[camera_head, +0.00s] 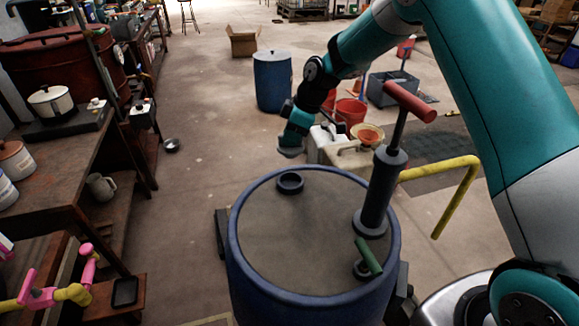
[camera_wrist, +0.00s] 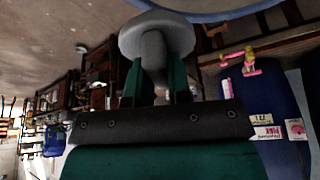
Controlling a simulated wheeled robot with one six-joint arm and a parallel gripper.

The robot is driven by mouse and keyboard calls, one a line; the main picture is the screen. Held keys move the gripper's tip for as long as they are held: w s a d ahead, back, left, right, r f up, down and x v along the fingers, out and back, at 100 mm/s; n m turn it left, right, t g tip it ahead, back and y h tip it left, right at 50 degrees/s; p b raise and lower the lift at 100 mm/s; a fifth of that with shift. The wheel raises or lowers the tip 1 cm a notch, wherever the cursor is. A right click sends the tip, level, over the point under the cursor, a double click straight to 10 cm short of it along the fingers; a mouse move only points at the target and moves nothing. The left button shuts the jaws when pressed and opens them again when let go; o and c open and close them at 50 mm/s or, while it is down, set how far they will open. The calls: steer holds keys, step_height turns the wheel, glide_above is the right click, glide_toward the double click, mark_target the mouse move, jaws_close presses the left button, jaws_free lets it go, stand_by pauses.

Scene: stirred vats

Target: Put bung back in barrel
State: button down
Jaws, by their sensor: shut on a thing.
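A blue barrel (camera_head: 233,250) with a flat grey top stands upright in the middle of the head view. A dark raised ring (camera_head: 290,183) around an opening sits near the far side of its top. My gripper (camera_head: 292,139) is above and beyond the barrel's far rim, apart from it. It is shut on a grey bung (camera_head: 290,152). In the wrist view my gripper's teal fingers (camera_wrist: 160,82) grip the stem of the bung (camera_wrist: 155,38), whose round wide end faces away from the gripper.
A grey pump (camera_head: 380,190) with a red handle stands upright on the barrel's right side. A green-handled fitting (camera_head: 368,257) is near the front right. A yellow pipe (camera_head: 445,170) stands at right. A second blue barrel (camera_head: 272,85) is farther back.

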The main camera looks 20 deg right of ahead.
step_height(320, 180, down, 11)
steer(key=shift+r+p, duration=0.2)
steer(key=shift+p, duration=0.6)
steer(key=shift+f, duration=0.1)
steer(key=shift+f+b, duration=0.3)
steer(key=c, duration=1.1)
jaws_free()
steer(key=shift+r, duration=0.1)
steer(key=shift+o, duration=0.2)
steer(key=shift+r, duration=0.15)
